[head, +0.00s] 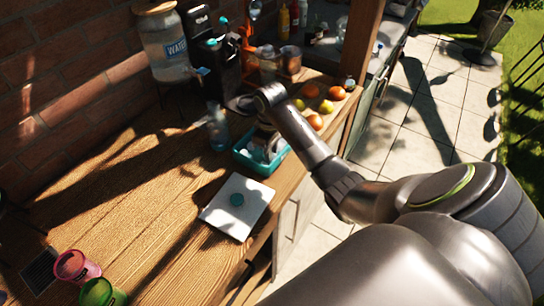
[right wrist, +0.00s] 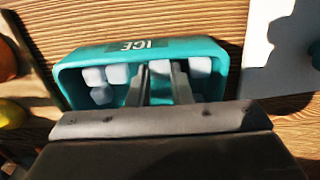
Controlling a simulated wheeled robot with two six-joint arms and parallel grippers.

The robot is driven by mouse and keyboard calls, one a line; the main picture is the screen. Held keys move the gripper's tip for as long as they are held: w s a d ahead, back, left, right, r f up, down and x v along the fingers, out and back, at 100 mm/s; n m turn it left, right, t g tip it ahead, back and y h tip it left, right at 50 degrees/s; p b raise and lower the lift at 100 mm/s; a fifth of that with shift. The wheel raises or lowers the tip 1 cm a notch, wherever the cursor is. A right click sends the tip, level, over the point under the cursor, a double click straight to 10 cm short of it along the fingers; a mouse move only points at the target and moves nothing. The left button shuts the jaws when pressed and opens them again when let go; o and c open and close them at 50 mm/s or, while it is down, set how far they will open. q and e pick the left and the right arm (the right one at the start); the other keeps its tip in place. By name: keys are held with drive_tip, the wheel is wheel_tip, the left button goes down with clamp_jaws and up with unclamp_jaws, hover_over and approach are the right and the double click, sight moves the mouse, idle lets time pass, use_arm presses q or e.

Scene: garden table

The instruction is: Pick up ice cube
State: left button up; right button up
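The teal ice bin (head: 262,165) stands near the table's front edge, and its ICE label shows in the right wrist view (right wrist: 70,72). White ice cubes (right wrist: 100,93) lie in its left part, with another cube (right wrist: 200,67) at the right. My right gripper (right wrist: 162,80) reaches down into the bin. One pale ice cube (right wrist: 159,70) sits between its two fingers; whether they press on it is not clear. In the head view my right arm hides part of the bin and most of the gripper. My left gripper is not in view.
A white board (head: 236,205) with a teal round thing on it lies beside the bin. A clear bottle (head: 217,128) stands behind. Oranges (head: 315,122) and other fruit lie past the arm. Pink (head: 75,266) and green (head: 101,292) cups stand front left. The middle left tabletop is clear.

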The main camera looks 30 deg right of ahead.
drive_tip(key=shift+w, duration=0.15)
clamp_jaws()
drive_tip(key=shift+r, duration=0.5)
wheel_tip(320, 180, up, 9)
drive_tip(key=p, duration=0.7)
drive_tip(key=shift+p, duration=0.35)
